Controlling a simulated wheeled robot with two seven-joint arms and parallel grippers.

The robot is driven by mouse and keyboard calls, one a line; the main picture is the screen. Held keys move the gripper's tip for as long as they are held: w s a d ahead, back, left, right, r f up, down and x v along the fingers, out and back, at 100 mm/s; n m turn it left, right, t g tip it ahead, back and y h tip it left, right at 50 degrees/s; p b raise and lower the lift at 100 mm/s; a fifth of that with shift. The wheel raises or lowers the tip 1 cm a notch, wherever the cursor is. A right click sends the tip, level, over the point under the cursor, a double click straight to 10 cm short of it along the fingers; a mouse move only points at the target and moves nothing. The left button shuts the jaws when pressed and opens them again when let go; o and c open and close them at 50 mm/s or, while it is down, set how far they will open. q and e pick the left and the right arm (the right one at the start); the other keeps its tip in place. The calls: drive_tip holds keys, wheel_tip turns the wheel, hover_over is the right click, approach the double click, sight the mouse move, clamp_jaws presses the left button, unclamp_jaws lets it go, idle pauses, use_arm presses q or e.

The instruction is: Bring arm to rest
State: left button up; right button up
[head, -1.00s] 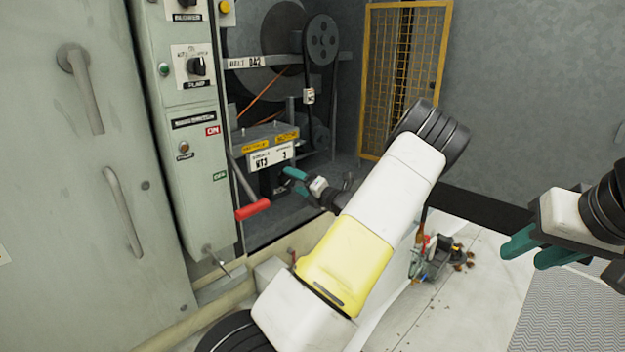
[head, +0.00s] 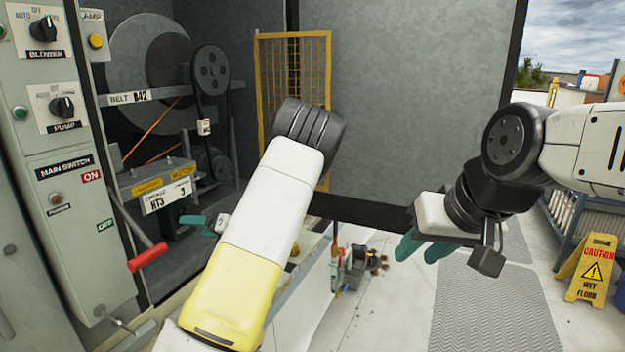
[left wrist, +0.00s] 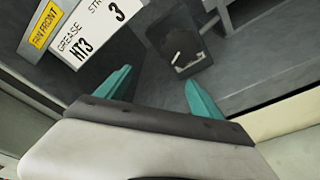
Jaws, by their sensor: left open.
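My left arm, white with a yellow section, reaches across the middle of the head view. Its left gripper (head: 203,224) is partly hidden behind the arm, in front of the fan bay. In the left wrist view my left gripper (left wrist: 160,90) has its two teal fingers spread apart with nothing between them. My right gripper (head: 425,252) hangs over the floor at right, fingers pointing down and left. Nothing shows in it, and its finger gap is unclear.
A control cabinet (head: 70,215) stands at left, with a red-handled lever (head: 147,257) sticking out beside it. The fan bay holds belt pulleys (head: 210,72) and a labelled motor box (head: 160,185). A yellow mesh panel (head: 310,75) stands behind. A caution sign (head: 590,268) stands right on the floor.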

use_arm(q)
drive_tip(key=s+d+r+n+g+h, duration=0.1)
drive_tip(key=s+d+n+g+h, duration=0.15)
drive_tip(key=s+n+h, duration=0.4)
drive_tip(key=s+d+r+n+g+h, duration=0.1)
drive_tip(key=s+d+r+n+h, duration=0.15)
drive_tip(key=s+n, duration=0.75)
drive_tip(key=s+d+r+n+t+h, duration=0.2)
drive_tip(key=s+d+r+n+h, duration=0.2)
drive_tip(key=s+d+r+n, duration=0.2)
drive_tip(key=s+d+r+n+t+h, duration=0.3)
drive_tip(key=s+d+r+n+h, duration=0.2)
drive_tip(key=d+n, duration=0.3)
drive_tip(key=s+d, duration=0.1)
drive_tip(key=d, duration=0.2)
drive_tip(key=shift+s+r, duration=0.35)
drive_tip(key=shift+r, duration=0.05)
drive_tip(key=shift+t, duration=0.25)
drive_tip(key=shift+c, duration=0.3)
